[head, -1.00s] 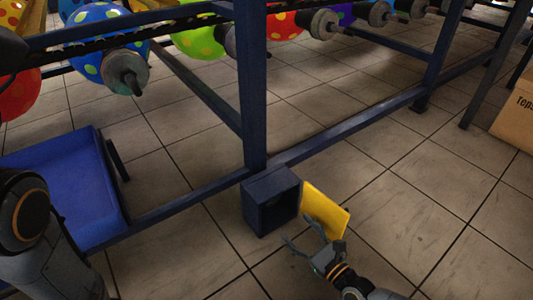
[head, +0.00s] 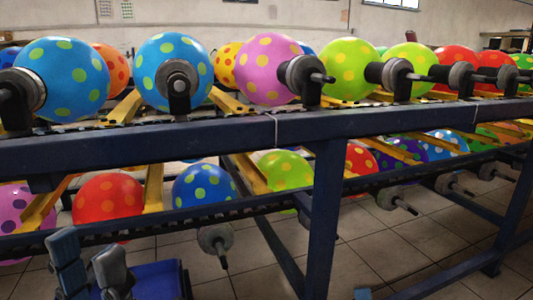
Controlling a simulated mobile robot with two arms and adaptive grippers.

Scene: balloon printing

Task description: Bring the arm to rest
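My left gripper (head: 85,252) is at the lower left of the head view, in front of the rack's lower row. Its two blue-grey fingers point up and stand apart, with nothing between them. A small blue-grey tip shows at the bottom edge, right of the rack's post, and may be part of my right gripper. The rest of my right arm is out of view.
A blue rack (head: 180,142) spans the view, with spotted balloons (head: 270,68) on grey-tipped holders in two rows. A blue panel (head: 156,279) lies low behind my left gripper. Tiled floor (head: 420,240) shows at right.

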